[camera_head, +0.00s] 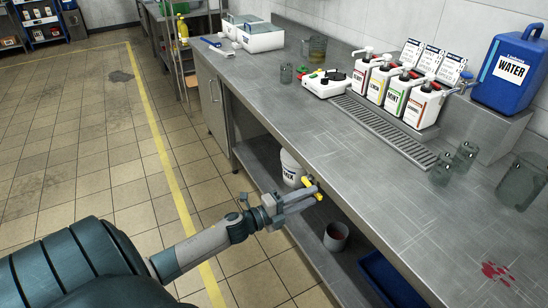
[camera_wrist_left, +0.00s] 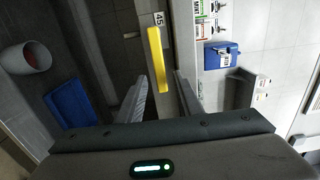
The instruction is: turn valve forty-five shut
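The yellow valve lever (camera_head: 309,188) is at the front edge of the steel counter, partly hidden by my left gripper (camera_head: 295,201). In the left wrist view the yellow lever (camera_wrist_left: 157,58) points along the view, beside a white tag (camera_wrist_left: 159,18) marked 45. My left gripper (camera_wrist_left: 162,78) is open, with one finger on each side of the lever's near end. A gap shows between the fingers and the lever; I cannot tell how deep the lever sits between them. My right gripper is not in view.
Under the counter (camera_head: 300,122) are a white bucket (camera_head: 291,168), a grey cup (camera_head: 336,236) and a blue bin (camera_head: 390,279). Pump bottles (camera_head: 398,92) and a blue water jug (camera_head: 510,72) stand along the wall. The tiled floor in front is clear.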

